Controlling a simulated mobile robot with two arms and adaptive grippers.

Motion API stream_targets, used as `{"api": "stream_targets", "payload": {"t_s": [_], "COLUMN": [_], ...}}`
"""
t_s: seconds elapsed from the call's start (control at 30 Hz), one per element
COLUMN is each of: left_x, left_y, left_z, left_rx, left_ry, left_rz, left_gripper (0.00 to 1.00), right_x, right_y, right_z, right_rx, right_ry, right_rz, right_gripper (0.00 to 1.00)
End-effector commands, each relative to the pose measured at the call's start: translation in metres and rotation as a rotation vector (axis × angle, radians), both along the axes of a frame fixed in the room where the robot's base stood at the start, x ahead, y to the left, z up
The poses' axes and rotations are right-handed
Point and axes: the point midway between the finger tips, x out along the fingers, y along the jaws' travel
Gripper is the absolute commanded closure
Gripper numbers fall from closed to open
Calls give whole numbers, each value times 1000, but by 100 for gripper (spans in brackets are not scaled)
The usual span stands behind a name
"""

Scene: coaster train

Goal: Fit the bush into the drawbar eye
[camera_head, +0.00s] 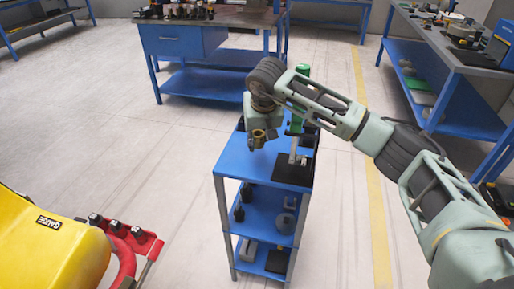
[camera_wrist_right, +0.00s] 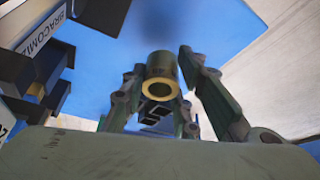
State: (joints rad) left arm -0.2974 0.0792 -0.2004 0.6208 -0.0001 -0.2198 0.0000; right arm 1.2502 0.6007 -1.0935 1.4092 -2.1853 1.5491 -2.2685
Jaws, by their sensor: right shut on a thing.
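The bush (camera_wrist_right: 161,68) is a short dark cylinder with a brass-coloured ring at its open end, and it faces the right wrist camera. My right gripper (camera_wrist_right: 165,100) has its fingers on both sides of the bush and is shut on it. In the head view the right gripper (camera_head: 259,143) hangs above the blue trolley top, with a small brass-coloured part at its tip. A yellow coaster car (camera_head: 50,245) stands at lower left with a red bracket (camera_head: 137,241) at its end. I cannot make out the drawbar eye there. My left gripper is out of view.
Workbenches stand at the back and right. Open floor lies between the car and the trolley.

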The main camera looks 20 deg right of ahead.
Motion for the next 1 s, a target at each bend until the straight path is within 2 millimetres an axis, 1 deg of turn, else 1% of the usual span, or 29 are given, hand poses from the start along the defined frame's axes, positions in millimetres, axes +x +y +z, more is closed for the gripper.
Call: {"api": "stream_targets", "payload": {"t_s": [0.17, 0.3, 0.4, 0.63, 0.67, 0.87, 1.0], "left_x": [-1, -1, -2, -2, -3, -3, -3], "left_y": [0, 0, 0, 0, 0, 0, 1], "left_z": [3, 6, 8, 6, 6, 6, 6], "left_rx": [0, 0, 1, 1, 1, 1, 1], "left_ry": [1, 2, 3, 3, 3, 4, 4], "left_rz": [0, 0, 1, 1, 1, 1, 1], "left_gripper": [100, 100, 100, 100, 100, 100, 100], "right_x": [0, 0, 0, 0, 0, 0, 0], "right_y": [0, 0, 0, 0, 0, 0, 0], "right_z": [-13, -33, -43, -45, -45, -45, -45], "right_rx": [1, 1, 1, 1, 1, 1, 1], "right_ry": [-1, 2, 0, -3, -2, -2, -2], "right_rz": [-1, -1, -1, -1, 0, 0, -1], "right_gripper": [100, 100, 100, 100, 72, 54, 54]}}
